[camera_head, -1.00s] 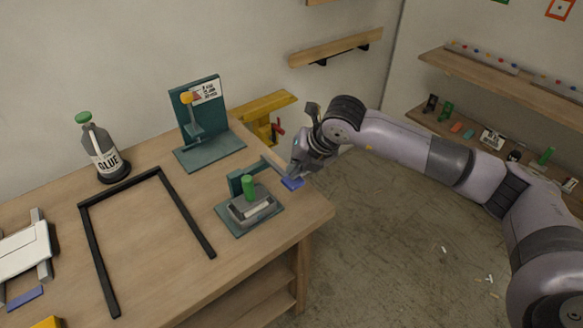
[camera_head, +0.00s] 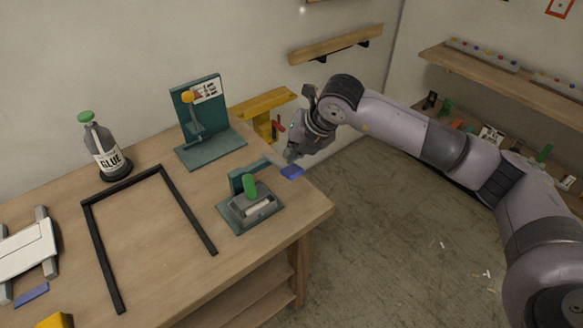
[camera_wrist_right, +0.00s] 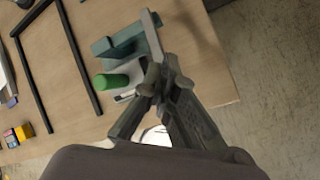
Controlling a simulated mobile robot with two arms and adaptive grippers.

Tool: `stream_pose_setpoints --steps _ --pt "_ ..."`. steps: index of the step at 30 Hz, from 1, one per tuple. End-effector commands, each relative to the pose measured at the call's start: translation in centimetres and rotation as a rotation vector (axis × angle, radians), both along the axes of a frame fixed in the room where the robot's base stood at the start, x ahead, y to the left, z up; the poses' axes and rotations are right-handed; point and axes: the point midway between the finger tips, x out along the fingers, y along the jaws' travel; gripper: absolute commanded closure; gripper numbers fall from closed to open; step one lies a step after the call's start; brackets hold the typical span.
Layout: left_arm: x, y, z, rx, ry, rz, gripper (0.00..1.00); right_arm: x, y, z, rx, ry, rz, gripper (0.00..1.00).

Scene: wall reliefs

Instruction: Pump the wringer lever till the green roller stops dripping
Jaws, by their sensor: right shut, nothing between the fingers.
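The wringer stands on a teal base (camera_head: 235,222) near the table's right corner, with a grey tray holding a pale roller. The green roller (camera_head: 249,186) stands up, slightly tilted, above the tray; it also shows in the wrist view (camera_wrist_right: 111,80). No drips can be made out. The grey lever runs right and ends in a blue grip (camera_head: 291,172) past the table edge; its grey bar shows in the wrist view (camera_wrist_right: 152,30). My right gripper (camera_head: 291,155) is shut and empty, just above the blue grip; I cannot tell if it touches the lever. My left gripper is out of view.
A teal stand with a yellow knob (camera_head: 188,97) and a glue bottle (camera_head: 103,150) stand farther back. A black frame (camera_head: 120,183) lies at mid-table. A yellow bracket (camera_head: 262,104) is behind my right gripper. Open floor lies right of the table.

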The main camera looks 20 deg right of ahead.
Motion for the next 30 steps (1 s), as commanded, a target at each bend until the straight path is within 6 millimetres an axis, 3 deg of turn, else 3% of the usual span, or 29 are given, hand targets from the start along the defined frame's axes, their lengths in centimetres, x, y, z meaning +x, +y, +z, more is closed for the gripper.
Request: stream_pose_setpoints --steps 18,30 --pt "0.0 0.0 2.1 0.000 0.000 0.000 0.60 1.2 0.5 4.8 0.001 -0.001 0.000 1.00" --pt "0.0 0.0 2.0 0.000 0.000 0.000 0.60 1.2 0.4 4.8 0.000 0.000 0.000 1.00"
